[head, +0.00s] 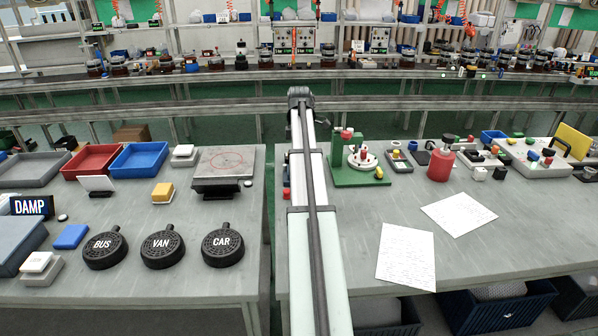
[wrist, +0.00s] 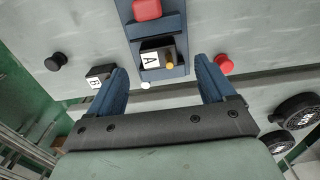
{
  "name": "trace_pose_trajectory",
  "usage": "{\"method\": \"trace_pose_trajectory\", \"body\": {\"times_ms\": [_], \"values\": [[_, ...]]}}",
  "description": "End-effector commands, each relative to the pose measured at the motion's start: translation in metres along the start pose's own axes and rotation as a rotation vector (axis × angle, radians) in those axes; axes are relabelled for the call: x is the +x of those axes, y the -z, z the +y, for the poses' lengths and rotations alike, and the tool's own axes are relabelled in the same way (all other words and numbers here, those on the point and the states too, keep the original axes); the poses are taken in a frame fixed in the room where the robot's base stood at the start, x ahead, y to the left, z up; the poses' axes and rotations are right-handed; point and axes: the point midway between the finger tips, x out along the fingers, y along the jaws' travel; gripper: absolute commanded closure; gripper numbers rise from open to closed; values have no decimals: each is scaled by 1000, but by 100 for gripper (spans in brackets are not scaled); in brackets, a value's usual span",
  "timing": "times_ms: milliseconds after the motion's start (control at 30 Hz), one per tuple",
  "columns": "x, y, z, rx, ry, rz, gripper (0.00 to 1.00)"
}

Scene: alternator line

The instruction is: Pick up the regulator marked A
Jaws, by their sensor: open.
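The regulator marked A (wrist: 150,58) is a small dark block with a white label in the wrist view. I cannot make out the regulator or my gripper in the head view.
In the wrist view, a red block (wrist: 147,9) sits farther along the holder. A black knob (wrist: 56,63) and a red knob (wrist: 224,64) stand to either side. In the head view, a green fixture (head: 345,176) stands right of my arm, and papers (head: 405,256) lie on the right bench.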

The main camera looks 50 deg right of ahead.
Motion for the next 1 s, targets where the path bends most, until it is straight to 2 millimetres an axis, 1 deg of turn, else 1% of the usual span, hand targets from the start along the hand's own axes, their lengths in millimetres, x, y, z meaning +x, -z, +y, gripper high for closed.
{"method": "trace_pose_trajectory", "body": {"times_ms": [167,300,400,500,667,1000], "values": [[17,1,0,0,2,0,17],[37,1,0,0,2,0,17],[46,1,0,0,0,-1,17],[50,1,1,-1,-1,-1,17],[49,1,1,-1,-1,-1,17],[49,1,1,-1,-1,-1,50]]}}
